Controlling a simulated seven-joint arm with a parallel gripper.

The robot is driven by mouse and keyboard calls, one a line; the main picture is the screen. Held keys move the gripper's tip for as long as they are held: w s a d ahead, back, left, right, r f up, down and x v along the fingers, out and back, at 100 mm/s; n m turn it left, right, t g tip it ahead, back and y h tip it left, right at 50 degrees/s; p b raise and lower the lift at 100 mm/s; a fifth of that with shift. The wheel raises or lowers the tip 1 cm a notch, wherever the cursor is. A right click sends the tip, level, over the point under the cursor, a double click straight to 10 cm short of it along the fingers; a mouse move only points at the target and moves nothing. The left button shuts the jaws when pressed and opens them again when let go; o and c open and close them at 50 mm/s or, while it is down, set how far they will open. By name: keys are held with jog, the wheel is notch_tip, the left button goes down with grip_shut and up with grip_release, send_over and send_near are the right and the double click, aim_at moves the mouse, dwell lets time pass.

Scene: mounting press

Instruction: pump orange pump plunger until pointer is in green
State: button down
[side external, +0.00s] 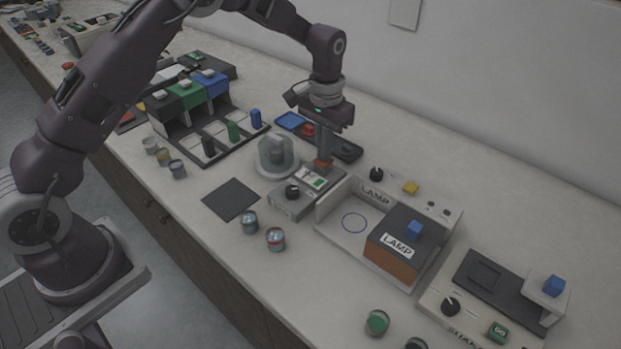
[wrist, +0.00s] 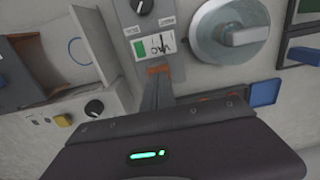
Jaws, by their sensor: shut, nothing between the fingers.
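The orange pump plunger (side external: 323,164) shows directly under my gripper (side external: 323,157) in the side view. In the wrist view, the orange plunger (wrist: 158,69) sits at the tips of my shut fingers (wrist: 157,82). The fingertips look to be on or just above it; they hide part of it, and I cannot tell whether they touch. The pump's white gauge (side external: 313,181) lies beside the plunger. In the wrist view the gauge (wrist: 152,46) has a green patch (wrist: 138,47) at one end, and a thin dark pointer (wrist: 162,43) appears beside the green, not on it.
A black knob (side external: 293,191) is on the same grey unit. A clear dome (side external: 277,155) on a round base stands close to the left. The lamp box (side external: 390,250) is close on the right. A dark tray with a red knob (side external: 308,129) lies behind.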

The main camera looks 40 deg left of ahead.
jog(key=shift+r, duration=1.4)
dwell(1.2)
jog(key=shift+f, duration=0.1)
jog(key=shift+r, duration=0.45)
dwell(1.3)
jog(key=shift+r, duration=2.55)
jog(key=shift+r, duration=0.1)
